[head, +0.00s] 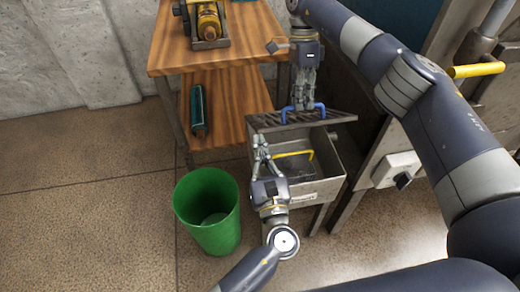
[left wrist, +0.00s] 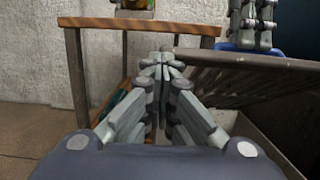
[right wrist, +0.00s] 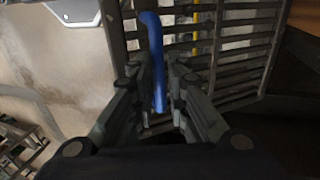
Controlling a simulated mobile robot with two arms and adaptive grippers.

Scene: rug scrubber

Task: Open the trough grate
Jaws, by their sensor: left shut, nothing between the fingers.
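The trough (head: 320,190) is a grey metal basin. Its dark slatted grate (head: 335,118) stands tilted up at the back, leaving the front of the trough uncovered. The slats also show in the right wrist view (right wrist: 235,58). A blue handle (head: 320,111) is on the grate. My right gripper (head: 300,105) is at this handle, with the blue bar (right wrist: 157,60) between its fingers. My left gripper (head: 261,142) is shut and empty at the trough's left front, below the raised grate. In the left wrist view (left wrist: 165,62) its fingertips meet.
A yellow handle (head: 292,154) shows inside the trough. A green bin (head: 207,212) stands on the floor to the left. A wooden shelf table (head: 228,52) with a brass-coloured machine (head: 208,22) stands behind. The floor at left is clear.

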